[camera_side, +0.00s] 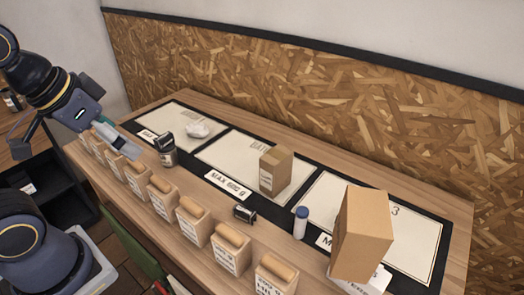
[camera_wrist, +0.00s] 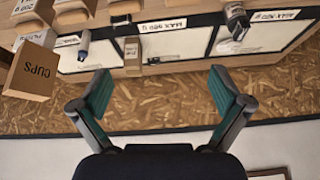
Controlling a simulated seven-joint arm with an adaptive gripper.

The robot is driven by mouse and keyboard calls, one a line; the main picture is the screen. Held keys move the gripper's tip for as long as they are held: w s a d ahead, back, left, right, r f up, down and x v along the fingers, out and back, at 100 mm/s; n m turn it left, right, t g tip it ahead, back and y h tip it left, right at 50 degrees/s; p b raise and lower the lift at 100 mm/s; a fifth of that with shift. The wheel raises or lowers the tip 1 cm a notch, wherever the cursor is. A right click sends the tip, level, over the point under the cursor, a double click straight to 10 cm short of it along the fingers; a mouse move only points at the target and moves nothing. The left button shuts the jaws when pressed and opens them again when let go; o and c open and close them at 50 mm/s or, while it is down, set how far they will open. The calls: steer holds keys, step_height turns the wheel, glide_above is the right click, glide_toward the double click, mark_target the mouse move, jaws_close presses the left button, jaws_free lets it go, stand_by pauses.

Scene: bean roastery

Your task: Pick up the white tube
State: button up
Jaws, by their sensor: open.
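The white tube (camera_side: 300,223) has a blue cap and stands upright on the mat, between the small cardboard box and the large one. In the wrist view a small pale tube with a bluish end (camera_wrist: 84,43) shows at upper left, apparently the same one. My gripper (camera_side: 118,146) is at the left end of the table in the side view, well away from the tube. In the wrist view my gripper (camera_wrist: 165,91) has its fingers spread wide with nothing between them.
A large cardboard box (camera_side: 361,234) stands close right of the tube. Several labelled paper bags (camera_side: 193,220) line the front edge.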

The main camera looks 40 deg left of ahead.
steer(key=shift+n, duration=0.5)
steer(key=c, duration=0.8)
steer(key=shift+w, duration=0.1)
